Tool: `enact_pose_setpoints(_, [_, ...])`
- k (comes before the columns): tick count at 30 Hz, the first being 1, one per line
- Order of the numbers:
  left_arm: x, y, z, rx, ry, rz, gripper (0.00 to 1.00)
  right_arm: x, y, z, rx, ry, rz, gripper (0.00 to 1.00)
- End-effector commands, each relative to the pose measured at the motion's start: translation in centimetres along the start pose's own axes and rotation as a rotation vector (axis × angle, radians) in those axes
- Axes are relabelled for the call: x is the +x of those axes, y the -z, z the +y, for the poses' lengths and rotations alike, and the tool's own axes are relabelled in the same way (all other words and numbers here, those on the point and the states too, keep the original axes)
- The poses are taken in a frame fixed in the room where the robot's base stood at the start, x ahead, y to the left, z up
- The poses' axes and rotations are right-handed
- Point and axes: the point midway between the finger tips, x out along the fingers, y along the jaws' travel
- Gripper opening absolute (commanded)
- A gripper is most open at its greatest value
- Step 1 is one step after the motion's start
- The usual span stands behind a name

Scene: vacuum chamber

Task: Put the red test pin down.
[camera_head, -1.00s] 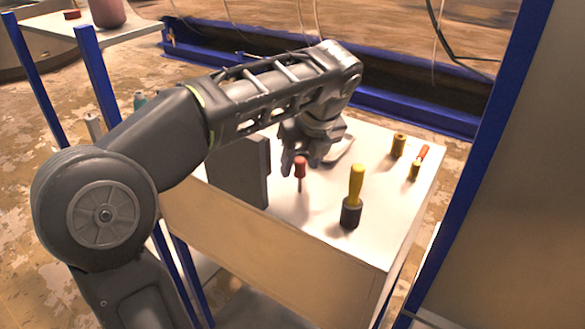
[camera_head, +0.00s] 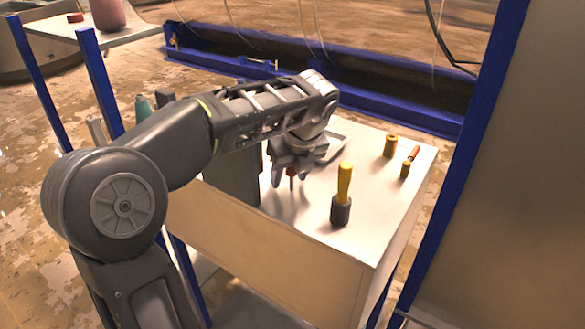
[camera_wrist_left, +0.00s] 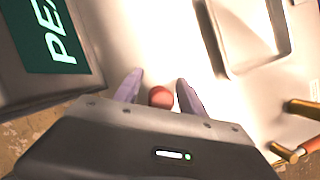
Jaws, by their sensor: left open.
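The red test pin (camera_head: 291,173) is small with a red head, and it is over the white top of the work cabinet. My left gripper (camera_head: 287,180) points down around it. My right gripper is in neither view.
Brass cylinders (camera_head: 390,146) and an orange-red piece (camera_head: 412,153) are at the far right. A dark panel (camera_head: 240,180) stands close on the left. A shallow tray (camera_wrist_left: 285,30) shows in the wrist view.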

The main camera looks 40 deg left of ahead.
Motion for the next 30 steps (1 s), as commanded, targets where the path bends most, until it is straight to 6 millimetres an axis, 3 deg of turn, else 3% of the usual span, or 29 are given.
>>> enact_pose_setpoints(6, [-0.02, -0.01, 0.0, 0.0, 0.0, 0.0, 0.48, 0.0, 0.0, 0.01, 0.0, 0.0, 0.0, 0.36])
enact_pose_setpoints(24, [-0.02, 0.0, 0.0, 0.0, 0.0, 0.0, 0.0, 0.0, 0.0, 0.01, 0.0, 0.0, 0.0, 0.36])
enact_pose_setpoints(30, [-0.02, 0.0, 0.0, 0.0, 0.0, 0.0, 0.0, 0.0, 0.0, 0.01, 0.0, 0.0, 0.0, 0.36])
